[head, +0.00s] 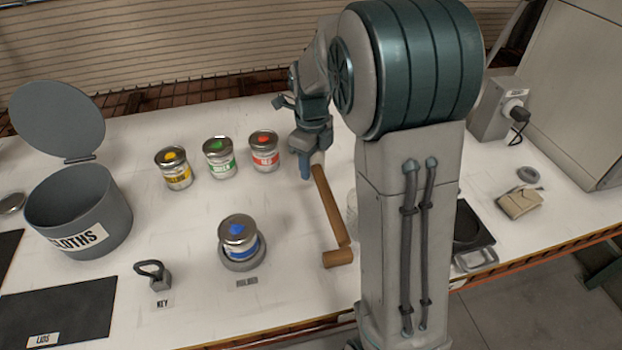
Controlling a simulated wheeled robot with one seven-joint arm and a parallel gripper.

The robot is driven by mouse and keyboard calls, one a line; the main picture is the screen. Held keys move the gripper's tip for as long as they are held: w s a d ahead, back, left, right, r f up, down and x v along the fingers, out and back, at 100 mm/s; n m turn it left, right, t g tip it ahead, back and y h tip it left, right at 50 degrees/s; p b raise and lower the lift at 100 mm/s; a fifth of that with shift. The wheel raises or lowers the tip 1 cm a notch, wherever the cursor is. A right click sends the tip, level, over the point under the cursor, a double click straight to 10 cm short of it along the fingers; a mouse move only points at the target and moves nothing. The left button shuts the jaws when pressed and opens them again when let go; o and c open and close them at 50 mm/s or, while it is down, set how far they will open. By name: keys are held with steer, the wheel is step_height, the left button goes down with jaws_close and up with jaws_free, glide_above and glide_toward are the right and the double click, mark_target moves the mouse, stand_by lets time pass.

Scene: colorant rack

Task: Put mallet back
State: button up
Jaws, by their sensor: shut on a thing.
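The mallet has a long wooden handle (331,206) and a short cylindrical wooden head (338,258). It slants down from my gripper (312,168), with the head at the lower end towards the front of the table. My gripper is shut on the upper end of the handle. Whether the head touches the table or hangs just above it I cannot tell. My own arm covers the table to the right of the mallet. No empty place marked for the mallet can be made out.
A blue-marked tin (238,234) sits in a grey round holder (243,263), left of the mallet head. Yellow (174,170), green (219,158) and red (264,152) tins stand behind. An open cloths bin (78,210), key (155,275) and dark lids mat (60,310) are left.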

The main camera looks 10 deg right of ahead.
steer(key=shift+f, duration=3.05)
steer(key=shift+f, duration=0.15)
steer(key=o, duration=1.4)
